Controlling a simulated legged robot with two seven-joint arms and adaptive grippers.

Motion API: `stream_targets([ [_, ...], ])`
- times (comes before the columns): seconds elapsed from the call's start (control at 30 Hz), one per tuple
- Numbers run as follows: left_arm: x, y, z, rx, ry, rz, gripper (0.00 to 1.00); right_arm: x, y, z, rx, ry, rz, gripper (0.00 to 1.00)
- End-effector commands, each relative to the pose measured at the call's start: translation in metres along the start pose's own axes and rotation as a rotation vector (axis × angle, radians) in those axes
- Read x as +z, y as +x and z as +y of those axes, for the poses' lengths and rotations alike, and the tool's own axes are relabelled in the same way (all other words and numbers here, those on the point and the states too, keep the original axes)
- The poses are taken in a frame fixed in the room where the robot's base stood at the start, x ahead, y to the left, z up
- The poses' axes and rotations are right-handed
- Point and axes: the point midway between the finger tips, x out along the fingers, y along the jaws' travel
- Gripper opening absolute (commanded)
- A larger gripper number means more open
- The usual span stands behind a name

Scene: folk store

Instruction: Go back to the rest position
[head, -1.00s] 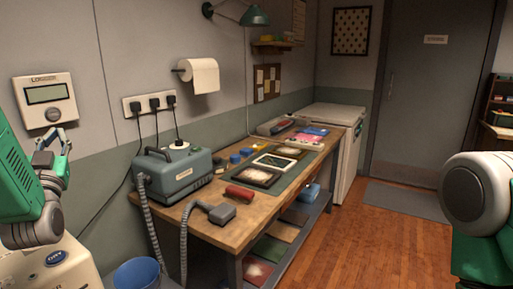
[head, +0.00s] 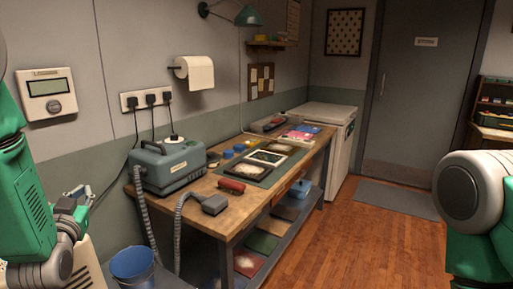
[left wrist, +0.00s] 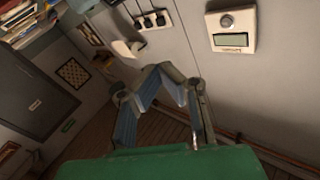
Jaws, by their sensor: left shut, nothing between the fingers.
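My left gripper (head: 84,196) is at the lower left of the head view, at the end of my green and grey arm. It is shut and empty, in the air left of the wooden workbench (head: 232,222) and clear of it. In the left wrist view its fingers (left wrist: 158,72) meet at their tips with nothing between them; the wall is behind them. My right arm shows at the right edge of the head view as a white and green part; its gripper is out of the picture.
A blue bucket (head: 133,268) is at the lower left. A thermostat (head: 48,94) hangs on the wall. The wooden floor (head: 345,240) right of the bench is clear.

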Motion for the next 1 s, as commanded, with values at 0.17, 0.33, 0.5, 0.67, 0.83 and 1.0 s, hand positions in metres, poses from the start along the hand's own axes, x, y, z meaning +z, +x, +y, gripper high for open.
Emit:
stream_targets([
  [0.17, 0.077, -0.04, 0.045, 0.115, 0.005, -0.251, 0.0, 0.0, 0.001, 0.0, 0.0, 0.001, 0.0, 0.4],
  [0.33, 0.172, -0.118, 0.083, 0.245, 0.011, -0.593, 0.0, 0.0, 0.002, 0.001, 0.001, 0.002, 0.0, 0.4],
  [0.5, 0.25, -0.222, 0.103, 0.36, 0.027, -0.949, 0.0, 0.0, 0.004, 0.001, 0.001, 0.002, 0.0, 0.4],
  [0.67, 0.292, -0.323, 0.108, 0.445, 0.057, -1.254, 0.0, 0.0, 0.004, 0.001, 0.001, 0.001, 0.0, 0.4],
  [0.83, 0.303, -0.394, 0.106, 0.494, 0.091, -1.458, 0.0, 0.0, 0.005, 0.0, 0.0, 0.001, 0.0, 0.4],
  [1.0, 0.304, -0.417, 0.106, 0.505, 0.104, -1.524, 0.0, 0.0, 0.005, 0.0, 0.0, 0.001, 0.0, 0.4],
])
